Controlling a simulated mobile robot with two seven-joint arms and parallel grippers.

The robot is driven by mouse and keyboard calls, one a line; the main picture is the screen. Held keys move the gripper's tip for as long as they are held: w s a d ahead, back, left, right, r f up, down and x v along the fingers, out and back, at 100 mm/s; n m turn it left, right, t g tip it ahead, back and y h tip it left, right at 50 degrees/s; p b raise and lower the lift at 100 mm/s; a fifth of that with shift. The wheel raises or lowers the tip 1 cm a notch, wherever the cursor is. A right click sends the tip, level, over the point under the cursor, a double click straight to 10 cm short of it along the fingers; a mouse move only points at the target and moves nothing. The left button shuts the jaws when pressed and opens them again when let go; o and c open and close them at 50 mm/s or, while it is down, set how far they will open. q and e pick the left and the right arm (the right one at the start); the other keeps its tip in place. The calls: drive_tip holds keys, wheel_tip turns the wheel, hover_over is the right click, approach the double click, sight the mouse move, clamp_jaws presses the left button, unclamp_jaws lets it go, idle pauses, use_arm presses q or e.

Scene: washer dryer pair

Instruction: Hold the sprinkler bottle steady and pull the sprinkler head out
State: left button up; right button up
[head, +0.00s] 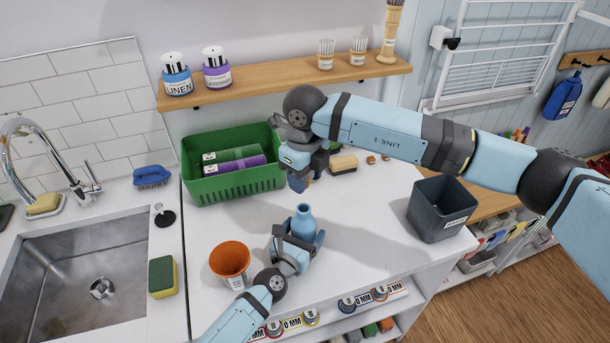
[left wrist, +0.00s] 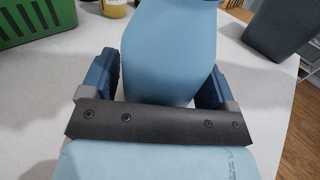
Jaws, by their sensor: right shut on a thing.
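The light blue sprinkler bottle (head: 303,222) stands upright on the white counter, its narrow neck bare at the top. My left gripper (head: 297,246) is around its body. In the left wrist view, the dark blue fingers (left wrist: 160,82) lie against both sides of the bottle (left wrist: 158,45). My right gripper (head: 299,182) points down just above and behind the bottle's neck, apart from it. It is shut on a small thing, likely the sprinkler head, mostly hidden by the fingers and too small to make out.
A green basket (head: 236,190) with rolled items stands at the back left. An orange pot (head: 230,260) is close left of my left gripper. A dark grey bin (head: 435,210) stands right. A sponge (head: 162,275) lies by the sink. A shelf (head: 290,78) runs above.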

use_arm(q)
drive_tip(key=shift+o, duration=0.9)
drive_tip(key=v, duration=1.2)
drive_tip(key=shift+s, duration=0.15)
use_arm(e)
drive_tip(key=shift+s, duration=0.1)
